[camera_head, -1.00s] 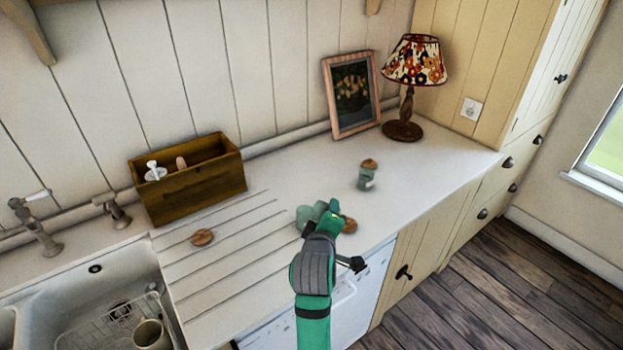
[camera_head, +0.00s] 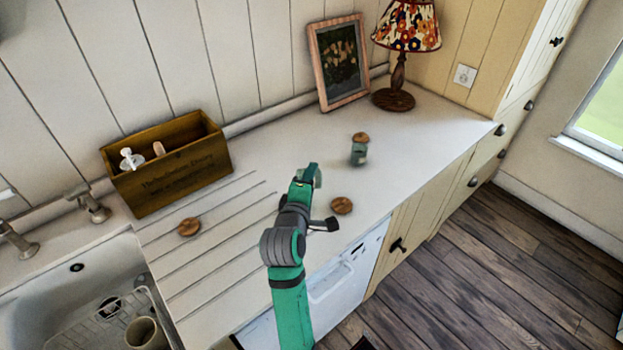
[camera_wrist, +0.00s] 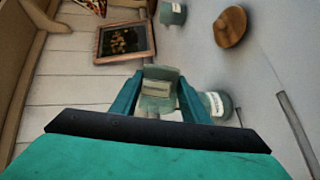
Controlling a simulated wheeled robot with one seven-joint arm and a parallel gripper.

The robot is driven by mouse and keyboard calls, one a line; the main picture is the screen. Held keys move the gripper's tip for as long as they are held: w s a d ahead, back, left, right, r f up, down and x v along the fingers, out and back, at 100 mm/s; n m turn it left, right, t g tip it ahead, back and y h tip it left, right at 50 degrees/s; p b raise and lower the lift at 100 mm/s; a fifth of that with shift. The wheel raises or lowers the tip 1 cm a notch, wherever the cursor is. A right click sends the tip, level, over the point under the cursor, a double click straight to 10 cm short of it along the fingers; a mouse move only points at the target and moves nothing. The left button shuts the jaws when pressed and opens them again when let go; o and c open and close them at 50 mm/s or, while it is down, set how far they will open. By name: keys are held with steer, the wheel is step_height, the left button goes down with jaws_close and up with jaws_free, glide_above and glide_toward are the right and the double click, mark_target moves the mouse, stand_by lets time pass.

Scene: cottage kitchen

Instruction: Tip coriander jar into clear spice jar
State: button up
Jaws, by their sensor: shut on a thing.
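My gripper (camera_head: 306,176) is over the counter near the drainer grooves. In the wrist view its fingers (camera_wrist: 158,98) are shut on a small grey-green glass jar (camera_wrist: 158,88) with a pale label. A second similar jar (camera_wrist: 216,105), with a pale label, is just beyond the right finger and partly hidden by it. I cannot read either label, so I cannot tell which is the coriander jar. In the head view my arm hides most of both jars. How far the held jar is tilted is unclear.
Another small jar (camera_head: 358,155) stands further back, a wooden lid (camera_head: 361,137) behind it. A loose wooden lid (camera_head: 341,205) lies right of my gripper, another (camera_head: 188,227) to the left. A wooden box (camera_head: 170,170), picture frame (camera_head: 340,62) and lamp (camera_head: 398,75) line the wall.

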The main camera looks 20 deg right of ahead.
steer(key=shift+a+f+n+h, duration=0.25)
steer(key=shift+n+h, duration=0.15)
steer(key=shift+n, duration=0.3)
steer(key=shift+a+r+n+t+h, duration=0.3)
steer(key=shift+n+t+h, duration=0.15)
steer(key=shift+n, duration=0.45)
steer(key=shift+r+m+g+y, duration=0.35)
steer(key=shift+r+m+y, duration=0.1)
steer(key=shift+m, duration=0.45)
steer(key=shift+r+m+y, duration=0.15)
steer(key=shift+m+y, duration=0.15)
steer(key=shift+m, duration=0.6)
